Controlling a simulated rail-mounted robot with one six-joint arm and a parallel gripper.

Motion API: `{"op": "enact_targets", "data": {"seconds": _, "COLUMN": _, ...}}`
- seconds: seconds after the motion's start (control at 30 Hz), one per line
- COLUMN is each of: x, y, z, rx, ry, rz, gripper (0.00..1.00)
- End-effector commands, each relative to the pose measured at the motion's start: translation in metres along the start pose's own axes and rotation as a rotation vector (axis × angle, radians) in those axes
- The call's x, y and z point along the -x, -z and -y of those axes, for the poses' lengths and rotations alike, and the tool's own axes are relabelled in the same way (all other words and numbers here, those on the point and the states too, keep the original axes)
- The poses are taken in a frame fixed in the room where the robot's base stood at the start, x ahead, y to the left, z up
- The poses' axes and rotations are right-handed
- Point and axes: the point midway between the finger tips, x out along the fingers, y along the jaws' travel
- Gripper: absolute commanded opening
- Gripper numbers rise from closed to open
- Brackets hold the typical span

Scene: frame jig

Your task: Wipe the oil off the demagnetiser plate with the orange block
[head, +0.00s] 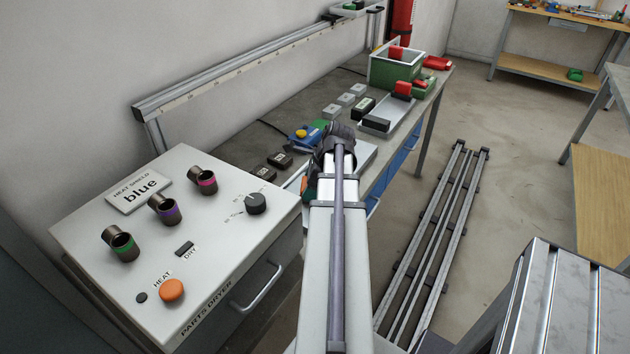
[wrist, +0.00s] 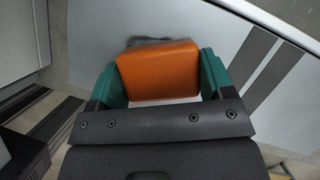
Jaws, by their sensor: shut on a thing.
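In the wrist view my gripper (wrist: 162,76) is shut on the orange block (wrist: 158,70), with a teal finger on each side of it. The block is over a pale grey plate (wrist: 95,40) with two dark stripes at its right, which appears to be the demagnetiser plate. A dark grey patch (wrist: 145,42) shows just beyond the block's far edge; I cannot tell whether it is oil or shadow. Whether the block touches the plate is unclear. In the head view my arm hides most of the gripper and plate, leaving a pale plate edge (head: 365,157).
The parts dryer (head: 225,225) with several dark cups stands at the left. On the bench are a blue device with a yellow button (head: 304,132), small grey blocks (head: 345,99), a tray (head: 385,124) and a green bin (head: 392,72). Metal rails (head: 435,235) lie on the floor at right.

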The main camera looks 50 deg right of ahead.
Motion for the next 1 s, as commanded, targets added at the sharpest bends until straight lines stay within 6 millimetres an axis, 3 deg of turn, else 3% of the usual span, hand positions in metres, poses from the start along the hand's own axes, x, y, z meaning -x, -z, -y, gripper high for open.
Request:
{"op": "enact_targets", "data": {"seconds": 0.5, "x": -0.007, "y": -0.018, "z": -0.036, "rx": 0.000, "ry": -0.003, "rz": -0.002, "gripper": 0.44}}
{"op": "enact_targets", "data": {"seconds": 0.8, "x": -0.009, "y": -0.016, "z": -0.034, "rx": 0.000, "ry": -0.002, "rz": -0.002, "gripper": 0.39}}
{"op": "enact_targets", "data": {"seconds": 1.0, "x": -0.005, "y": -0.009, "z": -0.016, "rx": -0.001, "ry": -0.001, "rz": -0.003, "gripper": 0.40}}
